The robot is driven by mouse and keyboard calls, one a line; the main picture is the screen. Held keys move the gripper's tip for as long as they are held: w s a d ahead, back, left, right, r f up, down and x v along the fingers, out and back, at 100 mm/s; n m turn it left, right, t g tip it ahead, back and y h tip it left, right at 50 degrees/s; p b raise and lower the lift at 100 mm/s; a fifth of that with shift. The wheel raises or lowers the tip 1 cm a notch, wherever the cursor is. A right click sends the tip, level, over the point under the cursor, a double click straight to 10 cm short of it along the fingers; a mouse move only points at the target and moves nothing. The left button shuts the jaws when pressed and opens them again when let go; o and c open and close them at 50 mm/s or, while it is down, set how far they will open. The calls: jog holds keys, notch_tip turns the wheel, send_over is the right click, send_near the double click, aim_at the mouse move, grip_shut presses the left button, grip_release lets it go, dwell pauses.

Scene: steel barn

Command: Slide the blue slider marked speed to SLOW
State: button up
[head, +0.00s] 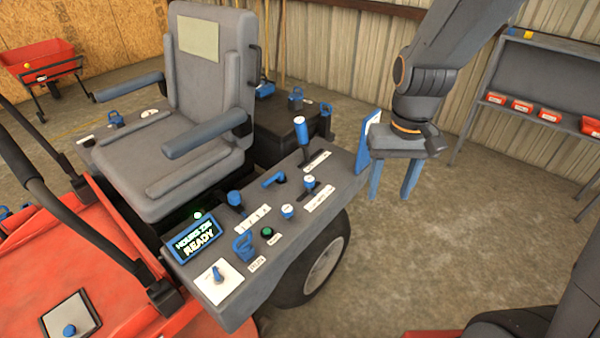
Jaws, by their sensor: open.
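A dark grey control console (330,208) sits beside the seat. It carries several blue controls: a tall blue-capped lever (301,132) at its far end, a short blue knob (309,182) in a slot, a blue handle (274,180) and a blue knob (234,198) on the near left. White labels lie beside them, but their print is too small to read, so I cannot tell which control is the speed slider or where SLOW is. My gripper (392,188) is open and empty, blue fingers pointing down, right of the console and apart from it.
A blue-edged white panel (368,138) stands upright at the console's right end, between it and my gripper. Floor right of my gripper is clear.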

jog(key=w+a+f+n, duration=0.1)
jog(key=w+a+f, duration=0.15)
jog(key=w, duration=0.35)
jog(key=w+a+f, duration=0.1)
jog(key=w+a, duration=0.3)
jog(key=w, duration=0.3)
jog(key=n+p, duration=0.1)
send_near(309, 178)
jog(key=shift+s+d+f, duration=0.1)
jog(key=shift+f, duration=0.4)
notch_tip(309, 178, down, 7)
jog(key=shift+f+p, duration=0.15)
jog(key=shift+p, duration=0.6)
jog(key=shift+c, duration=0.2)
grip_shut()
